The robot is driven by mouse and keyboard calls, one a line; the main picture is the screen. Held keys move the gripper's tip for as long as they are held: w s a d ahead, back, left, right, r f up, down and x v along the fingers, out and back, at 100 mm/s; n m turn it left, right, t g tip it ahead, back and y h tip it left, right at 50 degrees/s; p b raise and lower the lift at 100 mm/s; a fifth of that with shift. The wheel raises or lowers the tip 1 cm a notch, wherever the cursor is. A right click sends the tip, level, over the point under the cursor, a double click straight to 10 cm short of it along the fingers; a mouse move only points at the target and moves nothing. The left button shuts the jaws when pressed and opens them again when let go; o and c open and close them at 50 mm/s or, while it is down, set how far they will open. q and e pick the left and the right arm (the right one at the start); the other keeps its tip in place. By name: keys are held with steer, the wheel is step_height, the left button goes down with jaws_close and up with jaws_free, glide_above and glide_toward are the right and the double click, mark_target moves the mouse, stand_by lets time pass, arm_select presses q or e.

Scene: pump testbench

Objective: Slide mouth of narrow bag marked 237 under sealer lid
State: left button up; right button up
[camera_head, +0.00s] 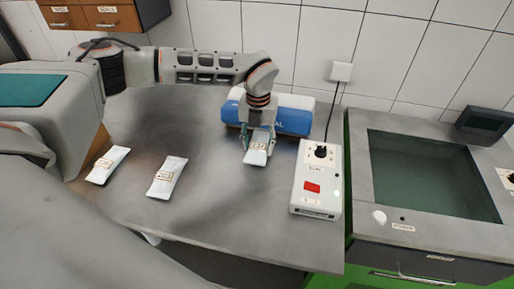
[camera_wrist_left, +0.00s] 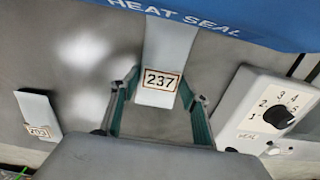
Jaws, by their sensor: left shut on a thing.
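The narrow white bag marked 237 (camera_head: 256,157) is between the fingers of my left gripper (camera_head: 259,141), which is shut on it. In the left wrist view the bag (camera_wrist_left: 169,52) shows its 237 label close to the fingertips (camera_wrist_left: 157,90). The blue heat sealer lid (camera_head: 294,121) is behind the bag; its edge with "HEAT SEAL" also shows in the left wrist view (camera_wrist_left: 245,22). The bag's far end runs up to this edge and is hidden there; I cannot tell how far under it reaches. My right gripper is not in view.
Two other white bags (camera_head: 108,165) (camera_head: 174,170) lie on the grey table (camera_head: 215,215) to the left. A white control box (camera_head: 317,205) with a dial and red button stands right of the bag. A sink-like basin (camera_head: 420,170) is farther right.

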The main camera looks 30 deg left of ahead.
arm_select(q)
steer(key=shift+w+a, duration=0.25)
steer(key=shift+w, duration=0.9)
steer(key=o, duration=1.4)
steer(key=shift+o, duration=0.2)
step_height(320, 180, up, 12)
